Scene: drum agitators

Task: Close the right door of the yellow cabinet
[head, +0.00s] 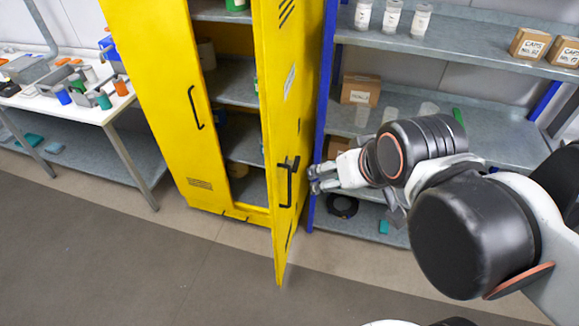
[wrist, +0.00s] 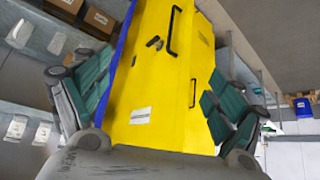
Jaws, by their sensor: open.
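The yellow cabinet (head: 160,75) stands upright in the middle of the head view. Its left door, with a black handle, lies flat along the front. Its right door (head: 290,115) stands open, swung out toward me, with shelves showing inside. The right door's black handle (head: 288,182) is near its free edge. My gripper (head: 318,180) is at the right of this door, on its outer side, with the fingers toward it. In the wrist view my gripper (wrist: 158,75) is open and empty, yellow panel (wrist: 160,75) between its green-padded fingers. Contact with the door cannot be told.
A grey shelf rack (head: 460,50) with blue posts, boxes and jars stands right of the cabinet, close behind my arm. A white workbench (head: 100,112) with bins and cups is at the left. The grey floor (head: 130,260) before the cabinet is clear.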

